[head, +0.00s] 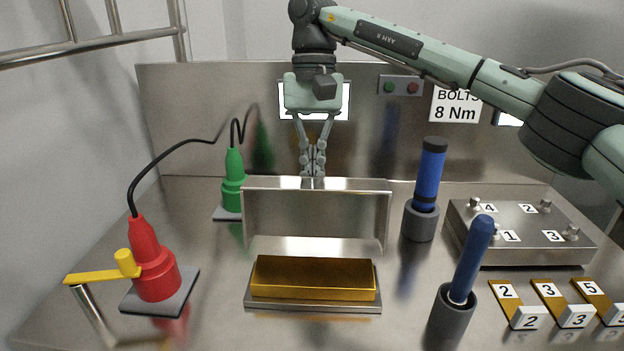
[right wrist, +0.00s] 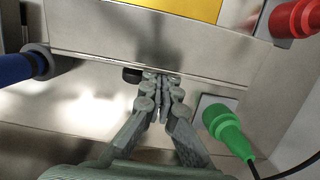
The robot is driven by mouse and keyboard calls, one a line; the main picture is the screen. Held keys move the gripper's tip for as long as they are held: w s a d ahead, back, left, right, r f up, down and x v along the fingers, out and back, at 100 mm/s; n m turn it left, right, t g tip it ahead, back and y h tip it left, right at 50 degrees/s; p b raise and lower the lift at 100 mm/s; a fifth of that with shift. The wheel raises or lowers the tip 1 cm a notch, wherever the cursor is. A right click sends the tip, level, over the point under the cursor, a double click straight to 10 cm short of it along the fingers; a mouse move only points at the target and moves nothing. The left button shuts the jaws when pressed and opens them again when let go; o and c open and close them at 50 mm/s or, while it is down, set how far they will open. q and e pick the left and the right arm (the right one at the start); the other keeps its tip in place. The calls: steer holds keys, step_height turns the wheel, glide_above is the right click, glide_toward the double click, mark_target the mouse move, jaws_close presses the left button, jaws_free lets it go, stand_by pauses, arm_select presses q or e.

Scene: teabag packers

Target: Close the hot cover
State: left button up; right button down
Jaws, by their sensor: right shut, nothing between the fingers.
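The hot cover (head: 316,216) is a grey metal box-like lid standing open, upright behind a gold block (head: 314,278) that lies on a metal base plate (head: 312,303). My right gripper (head: 313,180) is shut and empty, pointing down just behind the top edge of the raised cover. In the right wrist view my right gripper (right wrist: 162,82) has its fingertips beside the cover's edge (right wrist: 150,60), and the gold block (right wrist: 195,8) shows beyond it. I cannot tell whether the fingertips touch the cover. My left gripper is out of view.
A green plug-like tool (head: 233,183) and a red one (head: 153,263) with a yellow handle stand left. Blue tools in grey holders (head: 421,222) (head: 452,318) stand right, near a bolted plate (head: 520,230) and numbered tags (head: 515,305). A steel panel (head: 210,120) stands behind.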

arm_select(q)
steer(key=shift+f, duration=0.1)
arm_select(e)
steer(key=shift+s+f, duration=0.1)
steer(key=shift+s, duration=0.6)
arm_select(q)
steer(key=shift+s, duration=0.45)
arm_select(e)
steer(key=shift+t, duration=0.3)
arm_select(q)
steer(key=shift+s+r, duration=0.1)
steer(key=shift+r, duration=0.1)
arm_select(e)
steer(key=shift+s, duration=0.1)
